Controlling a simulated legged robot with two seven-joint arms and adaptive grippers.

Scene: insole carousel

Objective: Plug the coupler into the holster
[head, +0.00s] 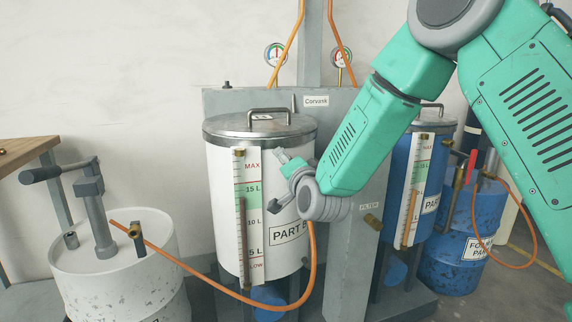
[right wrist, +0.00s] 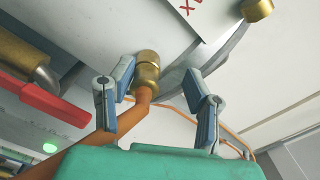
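The brass coupler (right wrist: 147,72) with the orange hose (right wrist: 72,158) on its end shows in the right wrist view, against the white tank wall. My right gripper (right wrist: 165,88) is open there, its fingers wide apart. The coupler lies close to the left finger; I cannot tell if they touch. In the head view my right gripper (head: 281,182) is in front of the PART B tank (head: 226,185), and the coupler is hidden behind it. A brass piece (head: 373,221) sits by the FILTER label; I cannot tell whether it is the holster. My left gripper is not in view.
The orange hose (head: 248,301) loops low to a brass fitting (head: 135,231) on the white drum (head: 75,262). A red valve lever (right wrist: 45,100) is left of the gripper in the wrist view. A blue tank (head: 401,170) and blue drum (head: 452,235) stand right.

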